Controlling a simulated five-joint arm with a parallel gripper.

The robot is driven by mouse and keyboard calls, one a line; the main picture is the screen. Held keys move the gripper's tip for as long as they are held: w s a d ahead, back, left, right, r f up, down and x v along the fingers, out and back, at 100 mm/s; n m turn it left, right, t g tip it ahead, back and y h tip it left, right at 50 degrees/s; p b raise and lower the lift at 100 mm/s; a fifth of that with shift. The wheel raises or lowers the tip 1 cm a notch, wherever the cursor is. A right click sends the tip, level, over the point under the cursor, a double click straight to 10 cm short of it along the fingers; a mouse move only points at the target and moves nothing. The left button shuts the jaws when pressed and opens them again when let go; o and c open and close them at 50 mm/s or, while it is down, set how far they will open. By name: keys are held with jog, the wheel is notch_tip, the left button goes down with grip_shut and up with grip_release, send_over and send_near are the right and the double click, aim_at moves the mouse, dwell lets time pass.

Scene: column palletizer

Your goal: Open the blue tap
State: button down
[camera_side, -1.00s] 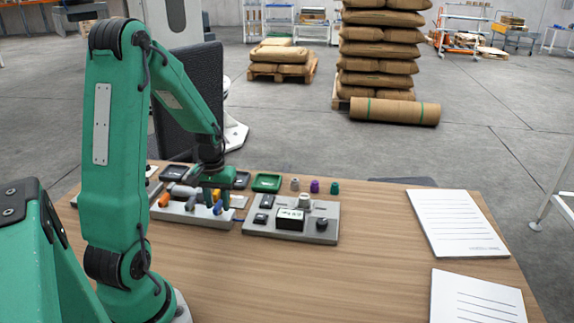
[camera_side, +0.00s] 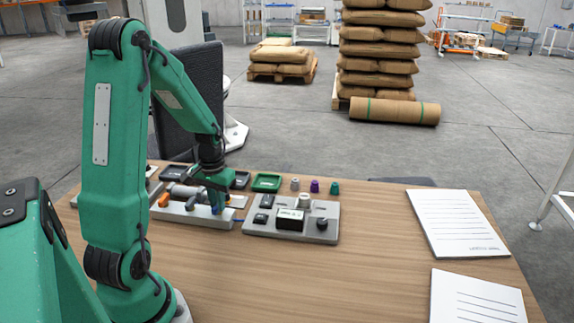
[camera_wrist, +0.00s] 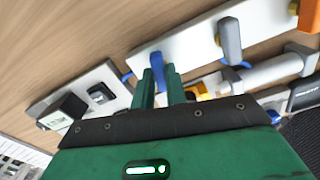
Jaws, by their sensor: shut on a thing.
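The blue tap handle (camera_wrist: 157,62) is a small lever on a pale manifold block (camera_wrist: 185,36). In the wrist view my gripper (camera_wrist: 160,80) has one finger on each side of the blue handle and is shut on it. In the side view my gripper (camera_side: 217,199) is low over the right end of the manifold block (camera_side: 188,214), and the fingers hide most of the blue handle. A grey handle (camera_wrist: 229,40) and an orange handle (camera_wrist: 308,16) stand further along the block. The orange handle also shows in the side view (camera_side: 164,200).
A grey control panel (camera_side: 263,229) with a display box and knobs stands right beside the manifold. A green tray (camera_side: 267,182) and small coloured caps (camera_side: 314,186) stand behind it. Paper sheets (camera_side: 457,222) lie at the right. The front middle of the table is clear.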

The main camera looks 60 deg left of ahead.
jog(key=m, duration=1.1)
jog(key=shift+r+m, duration=0.1)
jog(key=shift+m, duration=2)
jog(key=c, duration=1.4)
grip_release()
jog(key=shift+c, duration=0.2)
jog(key=shift+r, duration=3.9)
